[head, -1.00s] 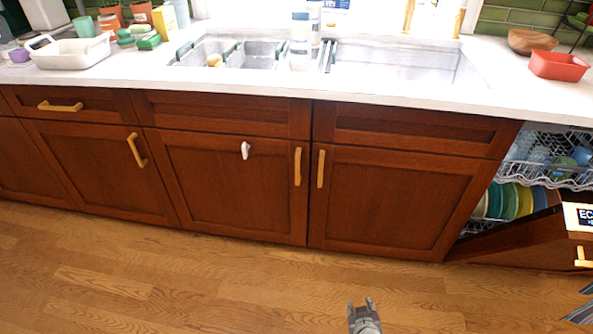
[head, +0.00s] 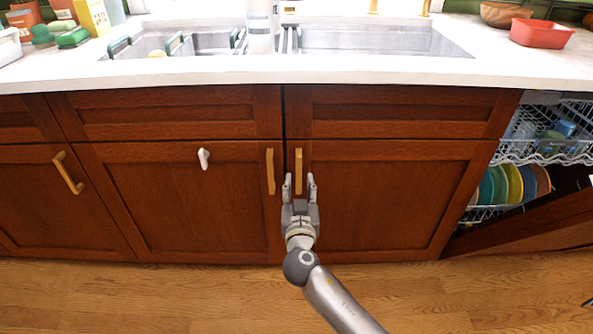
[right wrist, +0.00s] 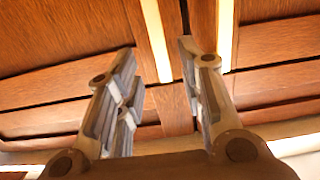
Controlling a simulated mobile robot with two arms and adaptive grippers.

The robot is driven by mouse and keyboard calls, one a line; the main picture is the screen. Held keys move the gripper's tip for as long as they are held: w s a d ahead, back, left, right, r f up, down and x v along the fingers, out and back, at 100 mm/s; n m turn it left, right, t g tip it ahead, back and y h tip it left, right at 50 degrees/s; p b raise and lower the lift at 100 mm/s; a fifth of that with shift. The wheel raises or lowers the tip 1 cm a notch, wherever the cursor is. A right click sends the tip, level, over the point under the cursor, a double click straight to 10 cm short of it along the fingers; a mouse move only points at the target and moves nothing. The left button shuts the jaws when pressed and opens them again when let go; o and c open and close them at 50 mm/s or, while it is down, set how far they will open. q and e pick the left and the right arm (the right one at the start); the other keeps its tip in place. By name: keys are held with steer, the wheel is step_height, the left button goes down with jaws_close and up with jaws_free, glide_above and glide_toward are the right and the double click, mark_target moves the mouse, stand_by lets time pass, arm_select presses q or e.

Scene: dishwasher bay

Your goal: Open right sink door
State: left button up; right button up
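The right sink door (head: 375,200) is closed, a dark red-brown panel below the right basin. Its vertical yellow handle (head: 298,168) is near the door's left edge. My right gripper (head: 299,184) is open at the handle's lower part, with one finger on each side of it. In the right wrist view, the handle (right wrist: 156,40) runs between the two spread fingers, apart from both as far as I can see. The neighbouring left sink door's handle (right wrist: 226,35) lies outside the fingers. My left gripper is out of view.
The left sink door (head: 170,205) is closed, with a small white hook (head: 204,158) and its own handle (head: 270,170) close by. At right, the dishwasher stands open with its racks (head: 560,145) showing. The wood floor (head: 450,300) in front is clear.

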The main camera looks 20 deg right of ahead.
mark_target(299, 171)
steer(key=x, duration=0.5)
steer(key=shift+w+d+f, duration=0.1)
steer(key=shift+w+d, duration=0.05)
steer(key=shift+w, duration=0.25)
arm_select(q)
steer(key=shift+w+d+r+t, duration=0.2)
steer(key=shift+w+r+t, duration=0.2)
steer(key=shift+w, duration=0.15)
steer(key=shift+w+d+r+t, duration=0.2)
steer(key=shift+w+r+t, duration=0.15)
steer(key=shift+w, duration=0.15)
arm_select(e)
steer(key=shift+w+d, duration=0.15)
steer(key=shift+w, duration=0.4)
jaws_close()
